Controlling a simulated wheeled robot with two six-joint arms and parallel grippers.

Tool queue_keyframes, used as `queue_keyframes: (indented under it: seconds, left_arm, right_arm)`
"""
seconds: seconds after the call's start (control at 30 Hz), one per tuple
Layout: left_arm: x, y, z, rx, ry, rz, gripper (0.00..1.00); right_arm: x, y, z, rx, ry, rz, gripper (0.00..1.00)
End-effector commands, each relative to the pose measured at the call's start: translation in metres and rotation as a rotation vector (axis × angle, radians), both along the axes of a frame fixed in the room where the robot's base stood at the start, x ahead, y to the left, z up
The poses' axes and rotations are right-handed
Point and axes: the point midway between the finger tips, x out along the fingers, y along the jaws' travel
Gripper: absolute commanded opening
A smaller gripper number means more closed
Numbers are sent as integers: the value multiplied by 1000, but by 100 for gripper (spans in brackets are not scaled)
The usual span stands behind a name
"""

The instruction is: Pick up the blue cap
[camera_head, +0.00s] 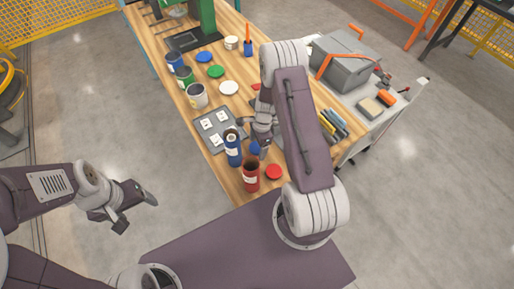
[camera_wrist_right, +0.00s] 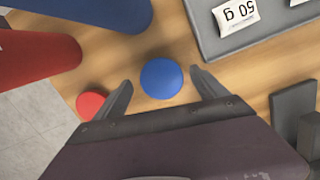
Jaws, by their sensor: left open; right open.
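The blue cap (camera_wrist_right: 161,78) is a round disc lying flat on the wooden table. In the right wrist view it lies between the two spread fingers of my right gripper (camera_wrist_right: 161,88), with a gap on each side. In the head view the cap (camera_head: 255,147) is partly hidden by my right gripper (camera_head: 262,142), which is open and points down over it. Another blue cap (camera_head: 204,57) lies further back on the table. My left gripper (camera_head: 138,212) is open and empty, off the table over the floor at the left.
A blue can (camera_head: 233,149) and a red can (camera_head: 251,177) stand beside the cap, with a red cap (camera_head: 274,171) nearby. A grey tray (camera_head: 207,139) holds white packets. More cans, a green cap (camera_head: 216,72) and a white cap (camera_head: 229,88) are further back.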

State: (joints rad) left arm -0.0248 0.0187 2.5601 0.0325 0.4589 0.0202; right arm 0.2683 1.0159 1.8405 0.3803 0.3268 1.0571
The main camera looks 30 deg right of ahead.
Motion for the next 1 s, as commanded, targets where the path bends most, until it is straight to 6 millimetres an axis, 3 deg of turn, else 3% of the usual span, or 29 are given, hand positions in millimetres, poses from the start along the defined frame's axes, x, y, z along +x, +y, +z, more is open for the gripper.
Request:
queue_keyframes:
  seconds: [0.17, 0.27, 0.4, 0.43, 0.77, 1.0]
  left_arm:
    - [0, 0, 0, 0, 0, 0, 74]
    - [0, 0, 0, 0, 0, 0, 74]
    - [0, 0, 0, 0, 0, 0, 74]
    - [0, 0, 0, 0, 0, 0, 74]
    - [0, 0, 0, 0, 0, 0, 74]
    - [0, 0, -2, 0, 0, 0, 74]
  right_arm:
    - [1, 0, -1, 0, -2, 0, 82]
    - [1, 0, 0, 0, -2, 0, 60]
    - [1, 0, 0, 0, -2, 0, 21]
    - [1, 0, 0, 0, -2, 0, 19]
    - [1, 0, 3, 0, -2, 0, 18]
    - [2, 0, 35, -2, -7, -1, 18]
